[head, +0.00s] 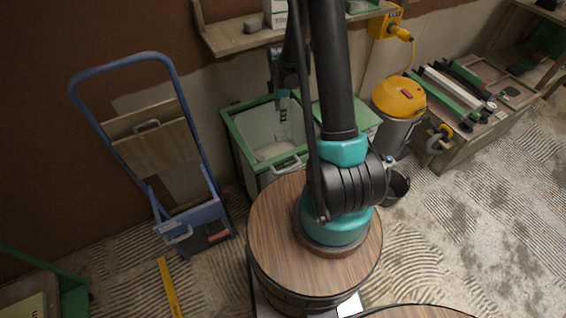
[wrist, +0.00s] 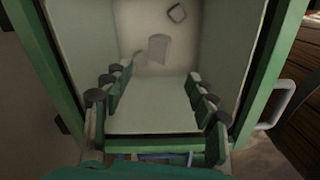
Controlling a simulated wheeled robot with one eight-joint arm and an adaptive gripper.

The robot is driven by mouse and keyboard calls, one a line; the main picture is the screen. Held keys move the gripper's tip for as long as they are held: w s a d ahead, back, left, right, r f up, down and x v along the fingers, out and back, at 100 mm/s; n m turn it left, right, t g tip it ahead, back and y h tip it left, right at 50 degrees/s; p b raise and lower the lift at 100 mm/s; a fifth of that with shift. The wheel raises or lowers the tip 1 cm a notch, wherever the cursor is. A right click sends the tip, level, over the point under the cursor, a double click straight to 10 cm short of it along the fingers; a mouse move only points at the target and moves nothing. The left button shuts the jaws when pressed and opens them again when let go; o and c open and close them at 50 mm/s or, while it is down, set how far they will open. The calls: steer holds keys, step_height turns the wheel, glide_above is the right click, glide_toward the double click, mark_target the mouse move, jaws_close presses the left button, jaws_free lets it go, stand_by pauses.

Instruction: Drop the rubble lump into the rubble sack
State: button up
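My gripper (head: 283,105) hangs over an open green-rimmed bin (head: 236,133) in the head view. In the wrist view my gripper (wrist: 157,90) has its two green fingers spread wide, with nothing seen between them. They point down into the pale inside of the bin (wrist: 288,50). A pale, rounded, block-like shape (wrist: 159,48) lies deep inside, beyond the fingertips; I cannot tell whether it is the rubble lump. A small dark-edged square (wrist: 177,13) shows farther in. I cannot make out a rubble sack in either view.
A blue hand truck (head: 190,212) stands left. A yellow-topped vacuum (head: 399,97), a black bucket (head: 397,190) and a tool-covered bench (head: 462,150) are right.

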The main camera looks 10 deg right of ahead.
steer(key=shift+r, duration=0.1)
step_height(320, 180, up, 7)
steer(key=shift+r, duration=0.15)
stand_by(0.6)
steer(key=shift+r, duration=0.1)
stand_by(0.3)
